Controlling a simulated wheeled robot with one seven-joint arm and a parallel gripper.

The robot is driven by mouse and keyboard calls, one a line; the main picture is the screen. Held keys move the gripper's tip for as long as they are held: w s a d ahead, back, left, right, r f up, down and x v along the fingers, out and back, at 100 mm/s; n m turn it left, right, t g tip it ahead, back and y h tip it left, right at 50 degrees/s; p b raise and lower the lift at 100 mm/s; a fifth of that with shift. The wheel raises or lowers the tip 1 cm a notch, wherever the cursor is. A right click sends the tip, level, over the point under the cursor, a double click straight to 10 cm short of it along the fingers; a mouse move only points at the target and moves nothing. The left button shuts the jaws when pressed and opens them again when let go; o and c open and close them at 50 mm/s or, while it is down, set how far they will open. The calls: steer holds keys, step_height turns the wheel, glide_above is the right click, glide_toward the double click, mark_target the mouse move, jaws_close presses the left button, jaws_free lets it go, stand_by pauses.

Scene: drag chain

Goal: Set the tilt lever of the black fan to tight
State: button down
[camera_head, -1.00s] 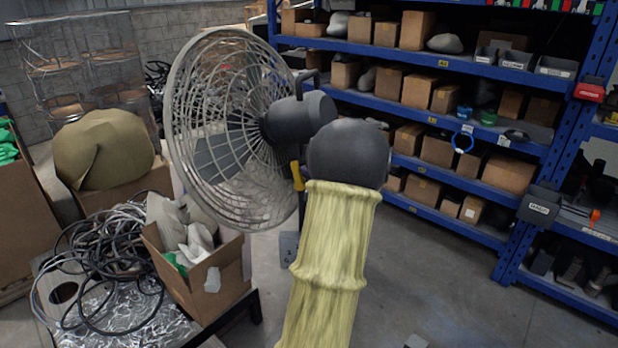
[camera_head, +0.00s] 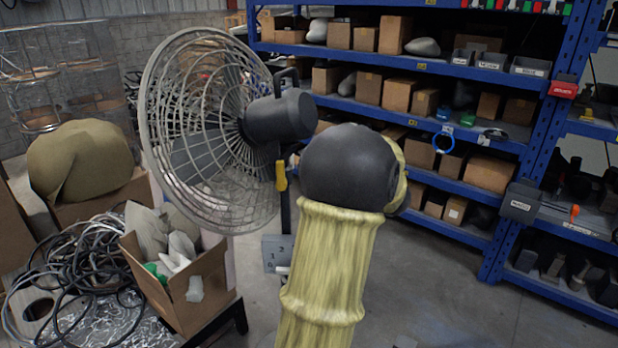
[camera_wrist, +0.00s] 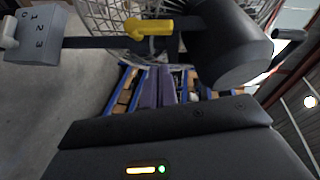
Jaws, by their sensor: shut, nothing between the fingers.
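The black fan has a round wire cage (camera_head: 190,130) and a dark motor housing (camera_head: 278,118), which also shows in the wrist view (camera_wrist: 228,45). The yellow tilt lever (camera_head: 281,176) is on the fan's pole, below the motor. In the head view it stands roughly upright; in the wrist view it (camera_wrist: 150,27) lies across the upper middle. My gripper (camera_wrist: 160,72) is shut and empty, with the lever apart from it. In the head view my arm hides the gripper and part of the pole. The grey control box (camera_wrist: 36,34) with numbers sits lower on the pole.
A blue shelf rack (camera_head: 440,70) with boxes and bins stands behind, to the right. At left, a cardboard box (camera_head: 195,295) with bags and a cable tangle (camera_head: 75,255) sit on a low table. Open floor (camera_head: 430,285) lies right of my arm.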

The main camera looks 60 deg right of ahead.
steer(key=shift+v, duration=1.65)
steer(key=shift+d, duration=0.1)
steer(key=w+a+f+n+g+y+p, duration=0.1)
steer(key=w+a+f+n+g+y, duration=0.15)
steer(key=w+a, duration=0.4)
steer(key=w+a+f+n+g+y+p, duration=0.1)
steer(key=w+a+f+g+y, duration=0.15)
steer(key=a, duration=0.65)
steer(key=w+a+f+n+g+y, duration=0.1)
steer(key=w+a+f+n+y, duration=0.15)
steer(key=w+a+f, duration=0.35)
steer(key=s+a+n+g+h+p, duration=0.1)
steer(key=a+n, duration=0.6)
steer(key=a, duration=0.7)
steer(key=s+a+f+n+g+h+p, duration=0.1)
steer(key=s+a+n+g+p, duration=0.2)
steer(key=a, duration=1.1)
steer(key=n+g, duration=0.2)
steer(key=n, duration=0.1)
steer(key=shift+s+n, duration=0.4)
steer(key=shift+s, duration=0.1)
